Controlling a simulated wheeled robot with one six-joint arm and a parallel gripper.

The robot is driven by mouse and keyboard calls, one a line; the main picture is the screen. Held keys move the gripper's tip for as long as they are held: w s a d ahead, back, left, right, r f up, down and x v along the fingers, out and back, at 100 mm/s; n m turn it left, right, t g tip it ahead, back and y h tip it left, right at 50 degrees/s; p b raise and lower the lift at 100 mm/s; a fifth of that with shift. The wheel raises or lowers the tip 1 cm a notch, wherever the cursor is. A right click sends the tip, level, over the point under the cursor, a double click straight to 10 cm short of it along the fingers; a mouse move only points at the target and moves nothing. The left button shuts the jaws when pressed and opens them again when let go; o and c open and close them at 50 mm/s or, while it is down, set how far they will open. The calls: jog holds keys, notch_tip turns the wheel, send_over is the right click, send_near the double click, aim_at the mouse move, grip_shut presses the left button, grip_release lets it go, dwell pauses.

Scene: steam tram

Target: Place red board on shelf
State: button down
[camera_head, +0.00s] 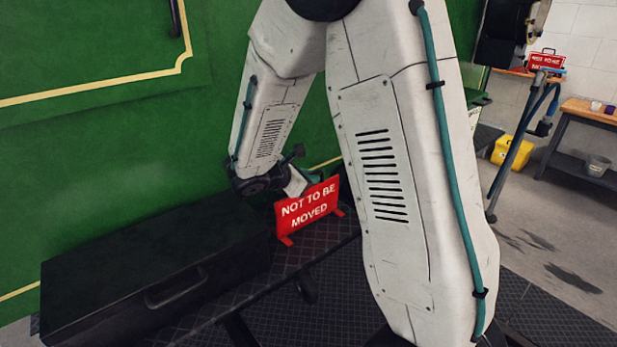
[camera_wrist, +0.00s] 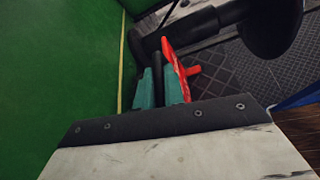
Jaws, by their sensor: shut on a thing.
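A red board (camera_head: 308,208) with white letters "NOT TO BE MOVED" stands upright on two red feet, at or just above a dark tread-plate step beside the green tram side. I cannot tell whether its feet touch. My gripper (camera_head: 316,178) reaches it from behind, its teal fingers partly hidden by the board. Another red lettered board (camera_head: 547,61) sits on a small wooden shelf (camera_head: 515,72) at the far right; my arm hides part of that area.
At right are a yellow container (camera_head: 512,151), a wooden bench (camera_head: 590,113) and a blue-handled stand (camera_head: 535,110). Open floor (camera_head: 560,240) lies right.

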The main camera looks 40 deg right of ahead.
jog(key=c, duration=1.5)
grip_release()
jog(key=v, duration=1.2)
jog(key=s+d+r+m+g+y, duration=0.25)
jog(key=s+r+m, duration=0.2)
jog(key=s, duration=0.45)
jog(key=s+a+r+m+t+y, duration=0.1)
jog(key=s+a+m+y, duration=0.3)
jog(key=s, duration=0.4)
jog(key=s+a+r+m+t+y, duration=0.1)
jog(key=s+a+m+y, duration=0.3)
jog(key=s+m+y, duration=0.2)
jog(key=s+m, duration=0.2)
jog(key=s, duration=0.1)
